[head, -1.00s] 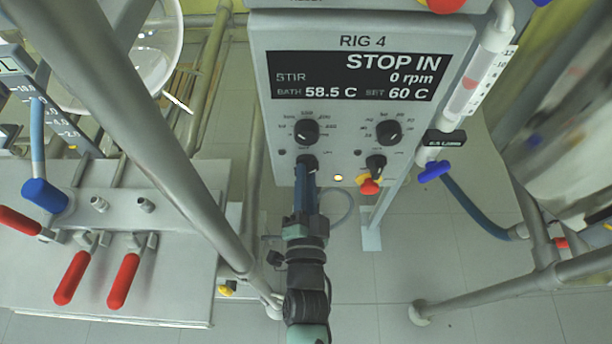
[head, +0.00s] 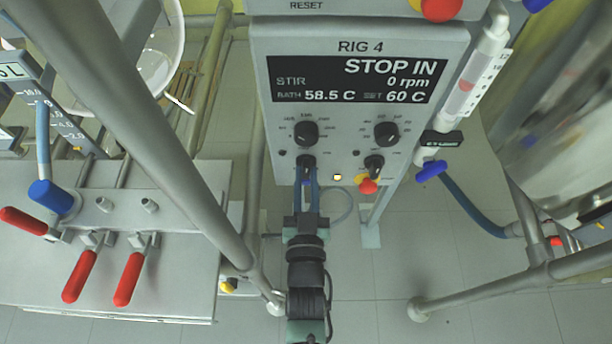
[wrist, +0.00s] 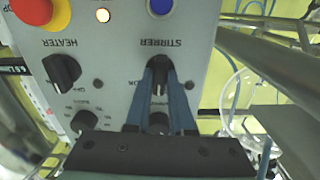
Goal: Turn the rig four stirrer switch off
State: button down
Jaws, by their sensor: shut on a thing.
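The stirrer switch (head: 305,162) is a small black knob at the lower left of the rig four panel (head: 456,60). It also shows in the wrist view (wrist: 159,76) below the STIRRER label, upside down there. My gripper (head: 307,182) has its two blue fingers on either side of the switch and is shut on it; the fingers (wrist: 160,70) partly cover its sides. The switch handle looks roughly upright in the head view. The rig four display (head: 352,79) reads STOP IN and 0 rpm.
The black heater switch (head: 374,165) is to the right, with a red and yellow knob (head: 368,184) in front of it. Dials (head: 306,133) sit above. A lit lamp (head: 337,177) is between the switches. A grey pipe (head: 170,160) slants at the left of my arm.

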jog(key=shift+n, duration=0.5)
jog(key=c, duration=0.8)
grip_release()
jog(key=s, duration=1.3)
jog(key=shift+p, duration=0.4)
